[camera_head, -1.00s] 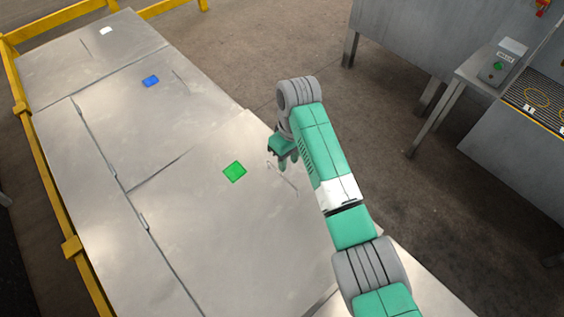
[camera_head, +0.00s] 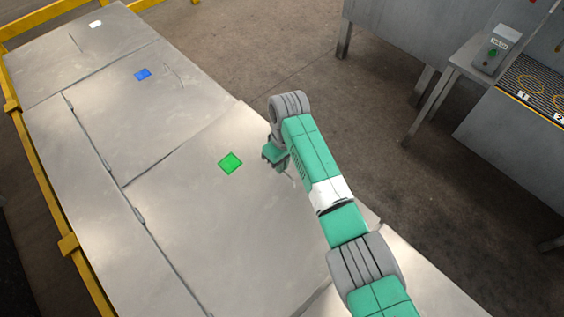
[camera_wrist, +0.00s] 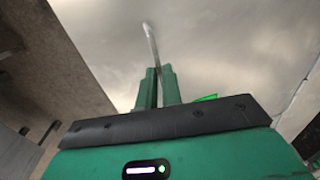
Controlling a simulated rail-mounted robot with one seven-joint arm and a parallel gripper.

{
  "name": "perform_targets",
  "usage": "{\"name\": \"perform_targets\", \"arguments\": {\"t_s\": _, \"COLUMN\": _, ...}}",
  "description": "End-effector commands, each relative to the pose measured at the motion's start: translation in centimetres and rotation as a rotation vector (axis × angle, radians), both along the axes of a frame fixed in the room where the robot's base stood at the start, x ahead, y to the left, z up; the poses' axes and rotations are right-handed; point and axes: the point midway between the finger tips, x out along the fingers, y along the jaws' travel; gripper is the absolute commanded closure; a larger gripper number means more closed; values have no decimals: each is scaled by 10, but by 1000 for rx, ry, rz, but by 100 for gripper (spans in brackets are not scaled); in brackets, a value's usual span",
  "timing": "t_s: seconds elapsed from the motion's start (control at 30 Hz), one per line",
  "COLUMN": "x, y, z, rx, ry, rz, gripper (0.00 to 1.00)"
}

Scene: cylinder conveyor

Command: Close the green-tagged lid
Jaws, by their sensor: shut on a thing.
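The green-tagged lid (camera_head: 205,225) is a broad grey metal panel with a green square tag (camera_head: 230,163). In the head view it looks flat or nearly flat among the neighbouring panels; I cannot tell whether it is fully down. My gripper (camera_head: 272,158) is at the lid's right edge, to the right of the tag. In the wrist view my gripper's fingers (camera_wrist: 158,80) are shut on a thin metal handle (camera_wrist: 151,45) on the lid. A sliver of the tag shows behind the gripper body. In the head view my arm hides most of the handle.
The blue-tagged panel (camera_head: 142,74) and white-tagged panel (camera_head: 95,24) lie beyond. Hinges (camera_head: 138,214) run along the left side, outside them a yellow rail (camera_head: 68,243). At right stand a small grey stand with a control box (camera_head: 490,60) and a numbered bench (camera_head: 530,90). Floor between is clear.

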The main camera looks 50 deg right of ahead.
Motion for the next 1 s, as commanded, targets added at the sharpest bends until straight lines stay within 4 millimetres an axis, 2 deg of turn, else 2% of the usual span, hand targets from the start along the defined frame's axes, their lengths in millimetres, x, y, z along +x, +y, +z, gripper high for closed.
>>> {"name": "perform_targets", "arguments": {"t_s": 0.17, "x": 0, "y": -1, "z": -9, "rx": 0, "ry": 0, "rz": 0, "gripper": 100}}
{"name": "perform_targets", "arguments": {"t_s": 0.4, "x": -3, "y": -10, "z": -48, "rx": 1, "ry": 0, "rz": 0, "gripper": 100}}
{"name": "perform_targets", "arguments": {"t_s": 0.67, "x": -5, "y": -12, "z": -49, "rx": -2, "ry": 0, "rz": -1, "gripper": 100}}
{"name": "perform_targets", "arguments": {"t_s": 0.8, "x": -5, "y": -12, "z": -49, "rx": -2, "ry": 0, "rz": -2, "gripper": 72}}
{"name": "perform_targets", "arguments": {"t_s": 1.0, "x": -4, "y": -11, "z": -48, "rx": -1, "ry": 0, "rz": -1, "gripper": 71}}
